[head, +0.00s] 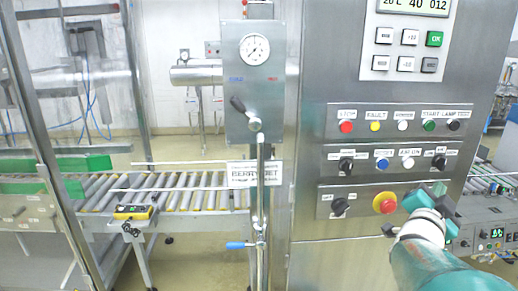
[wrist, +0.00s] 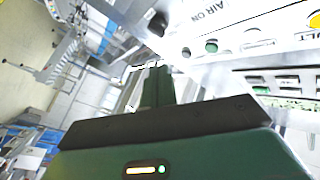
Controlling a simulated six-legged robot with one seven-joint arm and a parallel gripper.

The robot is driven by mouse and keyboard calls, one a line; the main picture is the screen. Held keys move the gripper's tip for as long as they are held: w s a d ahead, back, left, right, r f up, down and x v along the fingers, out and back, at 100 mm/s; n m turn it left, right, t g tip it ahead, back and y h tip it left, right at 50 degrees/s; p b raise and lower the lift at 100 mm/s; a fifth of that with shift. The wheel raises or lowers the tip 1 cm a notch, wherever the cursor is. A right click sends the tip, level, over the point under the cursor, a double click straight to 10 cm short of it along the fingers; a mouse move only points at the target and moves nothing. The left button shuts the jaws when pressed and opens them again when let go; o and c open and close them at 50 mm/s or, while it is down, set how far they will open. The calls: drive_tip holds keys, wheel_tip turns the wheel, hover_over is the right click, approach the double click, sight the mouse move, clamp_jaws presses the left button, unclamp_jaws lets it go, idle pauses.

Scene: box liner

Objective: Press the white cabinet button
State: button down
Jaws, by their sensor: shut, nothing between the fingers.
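The steel control cabinet (head: 345,233) fills the right half of the head view. It carries two white buttons: one in the upper row (head: 403,126), and one in the middle row (head: 407,162) under a label that seems to read AIR ON. My gripper (head: 425,198) is in front of the lower right of the cabinet, below both white buttons and just right of the red emergency stop. In the wrist view its fingers (wrist: 157,87) are shut and empty. An AIR ON label shows at the top there, but I cannot clearly make out the white button beside it.
The red emergency stop (head: 385,204) on its yellow base is close to my gripper. A blue button (head: 382,163) and black knobs (head: 345,165) share the rows. A pipe with a blue-handled valve (head: 238,245) and a roller conveyor (head: 165,193) stand to the left.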

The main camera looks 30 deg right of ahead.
drive_tip(key=shift+w+d, duration=0.65)
drive_tip(key=shift+w, duration=0.65)
drive_tip(key=shift+w+d, duration=0.7)
drive_tip(key=shift+w, duration=0.6)
drive_tip(key=shift+w+d, duration=0.65)
drive_tip(key=shift+w, duration=0.65)
drive_tip(key=shift+w, duration=0.1)
drive_tip(key=shift+w+d, duration=0.2)
drive_tip(key=shift+w, duration=0.1)
drive_tip(key=shift+w+d, duration=0.15)
drive_tip(key=shift+w, duration=0.15)
drive_tip(key=shift+s+a, duration=0.35)
drive_tip(key=shift+s, duration=0.3)
drive_tip(key=shift+s+a, duration=0.4)
drive_tip(key=shift+s, duration=0.35)
drive_tip(key=shift+s+a, duration=0.35)
drive_tip(key=shift+s, duration=0.4)
drive_tip(key=shift+s+a, duration=0.4)
drive_tip(key=shift+s, duration=0.35)
